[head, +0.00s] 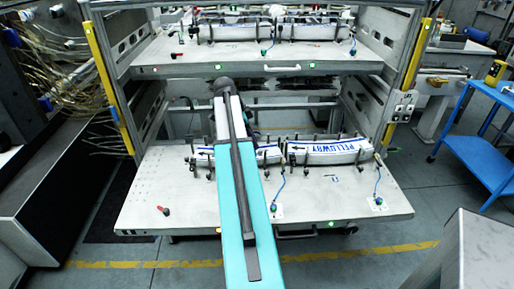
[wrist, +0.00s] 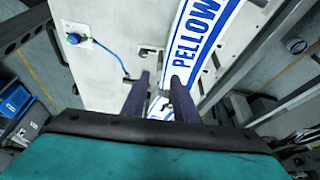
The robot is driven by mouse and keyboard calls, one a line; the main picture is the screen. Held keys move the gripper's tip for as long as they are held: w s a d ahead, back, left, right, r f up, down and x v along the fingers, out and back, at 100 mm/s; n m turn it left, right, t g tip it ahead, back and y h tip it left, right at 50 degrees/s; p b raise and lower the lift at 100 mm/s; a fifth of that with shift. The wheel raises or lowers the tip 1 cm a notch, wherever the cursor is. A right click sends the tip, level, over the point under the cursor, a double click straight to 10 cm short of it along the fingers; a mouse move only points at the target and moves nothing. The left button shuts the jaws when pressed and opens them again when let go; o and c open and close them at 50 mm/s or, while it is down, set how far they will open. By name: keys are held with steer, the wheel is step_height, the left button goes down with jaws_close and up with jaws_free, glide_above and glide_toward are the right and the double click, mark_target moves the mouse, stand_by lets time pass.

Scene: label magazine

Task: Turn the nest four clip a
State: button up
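The lower shelf (head: 150,205) carries a row of white-and-blue label packs, one marked PELLOWBY (head: 322,151), held among small dark upright clips. I cannot tell which clip is nest four clip a. In the wrist view, the PELLOWBY pack (wrist: 197,40) runs diagonally above the right finger, and a small dark clip-like piece (wrist: 148,51) stands on the shelf beside it. My gripper (wrist: 159,80) shows two dark fingers apart, with a gap between them. Nothing is clearly held; white-and-blue label material shows beyond the gap. In the head view my arm hides the gripper.
A blue knob with a cable (wrist: 73,38) sits on the shelf. A red-and-black knob (head: 163,210) lies at the shelf's front left. The upper shelf (head: 250,58) overhangs behind, between yellow-edged side posts. A blue cart (head: 480,150) stands at the right.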

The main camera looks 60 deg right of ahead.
mark_target(259, 151)
steer(key=shift+p+x, duration=0.45)
steer(key=shift+x, duration=2.05)
steer(key=shift+c, duration=0.3)
jaws_close()
